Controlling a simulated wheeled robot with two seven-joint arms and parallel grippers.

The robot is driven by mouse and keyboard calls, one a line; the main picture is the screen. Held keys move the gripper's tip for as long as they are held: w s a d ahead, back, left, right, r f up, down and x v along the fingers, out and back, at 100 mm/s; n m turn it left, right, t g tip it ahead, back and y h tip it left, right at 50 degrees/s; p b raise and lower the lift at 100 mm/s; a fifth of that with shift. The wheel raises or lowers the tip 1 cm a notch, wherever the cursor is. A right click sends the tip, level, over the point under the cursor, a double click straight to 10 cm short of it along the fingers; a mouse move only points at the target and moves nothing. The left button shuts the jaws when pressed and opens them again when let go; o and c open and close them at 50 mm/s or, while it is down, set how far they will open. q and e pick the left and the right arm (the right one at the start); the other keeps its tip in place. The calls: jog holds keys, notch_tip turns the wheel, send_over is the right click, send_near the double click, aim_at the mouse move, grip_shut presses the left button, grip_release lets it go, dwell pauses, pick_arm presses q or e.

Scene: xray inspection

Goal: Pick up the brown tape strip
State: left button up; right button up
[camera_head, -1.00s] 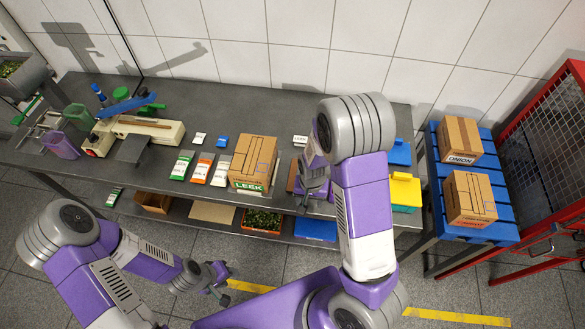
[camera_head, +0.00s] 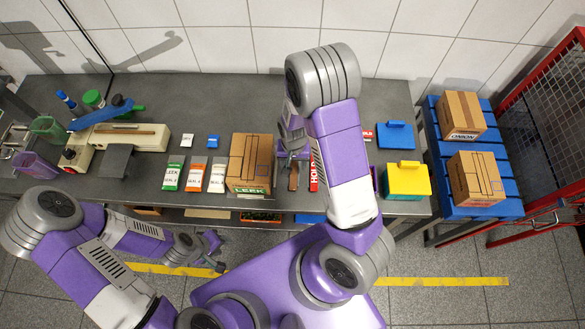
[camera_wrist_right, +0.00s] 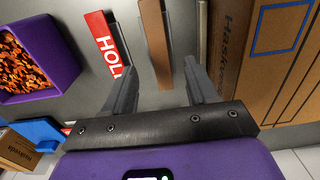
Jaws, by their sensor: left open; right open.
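The brown tape strip (camera_head: 293,176) lies on the grey table between the LEEK box and the red HOLD strip, partly covered by my right gripper in the head view. In the right wrist view the brown strip (camera_wrist_right: 154,42) lies lengthwise, ahead of and between the two open fingers. My right gripper (camera_head: 291,147) is open and empty over it; in the wrist view the right gripper (camera_wrist_right: 163,70) shows no contact that I can make out. My left gripper (camera_head: 214,252) is open and empty, away from the table's front edge.
The LEEK cardboard box (camera_head: 250,163) stands close left of the strip. The red HOLD strip (camera_wrist_right: 106,42) lies on the other side. A purple bin (camera_wrist_right: 40,85) with orange-brown contents, a yellow box (camera_head: 405,181) and a blue box (camera_head: 396,135) are nearby.

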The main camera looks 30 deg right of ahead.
aim_at(294, 170)
jog(key=f, duration=0.4)
jog(key=shift+w+d+f, duration=0.15)
jog(key=shift+w+f, duration=0.1)
jog(key=shift+f, duration=0.05)
jog(key=shift+s, duration=0.1)
jog(key=c, duration=1)
